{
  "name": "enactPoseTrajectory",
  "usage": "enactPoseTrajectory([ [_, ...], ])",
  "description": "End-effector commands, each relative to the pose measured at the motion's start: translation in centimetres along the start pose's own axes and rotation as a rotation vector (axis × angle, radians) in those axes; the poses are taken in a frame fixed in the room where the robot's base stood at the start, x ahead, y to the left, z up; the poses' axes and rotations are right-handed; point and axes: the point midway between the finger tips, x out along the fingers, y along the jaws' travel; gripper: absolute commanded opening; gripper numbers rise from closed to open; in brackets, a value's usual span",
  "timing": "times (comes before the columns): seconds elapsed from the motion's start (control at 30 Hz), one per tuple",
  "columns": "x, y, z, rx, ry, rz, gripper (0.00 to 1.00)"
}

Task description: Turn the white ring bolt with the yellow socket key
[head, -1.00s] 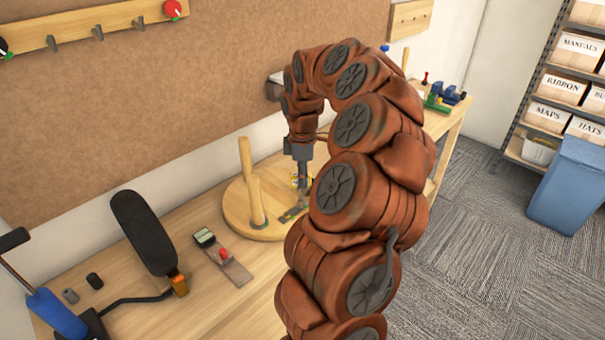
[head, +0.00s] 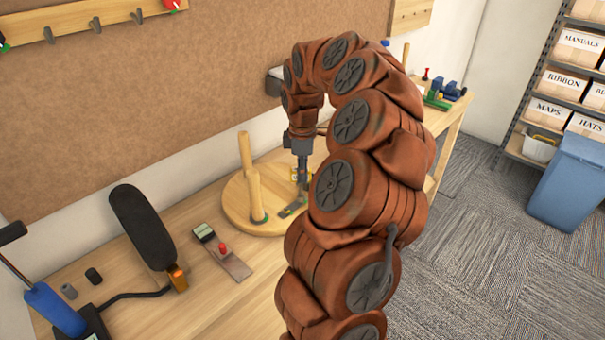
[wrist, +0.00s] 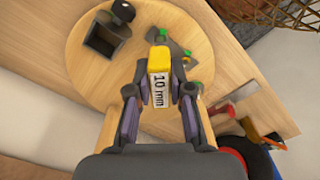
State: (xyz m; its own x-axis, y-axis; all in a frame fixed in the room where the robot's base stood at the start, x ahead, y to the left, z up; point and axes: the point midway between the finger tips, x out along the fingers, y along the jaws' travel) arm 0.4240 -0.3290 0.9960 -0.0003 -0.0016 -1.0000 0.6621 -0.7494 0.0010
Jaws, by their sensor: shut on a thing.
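The yellow socket key (wrist: 159,60), labelled "10 mm", is held upright between the pads of my gripper (wrist: 160,88) in the wrist view. In the head view my gripper (head: 302,168) points down over the round wooden board, and a bit of the yellow key (head: 294,175) shows at its fingers. A grey plate with green parts (wrist: 172,44) lies on the board just beyond the key; it also shows in the head view (head: 292,208). I cannot make out the white ring bolt; the key, gripper or arm may hide it.
The round wooden board (head: 236,208) carries upright pegs (head: 255,195) beside my gripper. In the wrist view a dark square socket (wrist: 103,38) stands on it.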

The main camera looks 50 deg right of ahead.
Motion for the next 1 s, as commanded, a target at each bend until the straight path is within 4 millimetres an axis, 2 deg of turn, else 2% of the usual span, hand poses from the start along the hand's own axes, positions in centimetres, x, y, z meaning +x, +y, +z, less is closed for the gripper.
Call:
enactPoseTrajectory([
  [0.23,-0.6,0.1,0.0,0.009,0.001,0.002,0.0],
  [0.8,-4.3,0.0,0.0,0.008,-0.001,0.0,0.0],
  [1.0,-4.6,0.0,0.0,0.008,0.0,0.001,0.0],
])
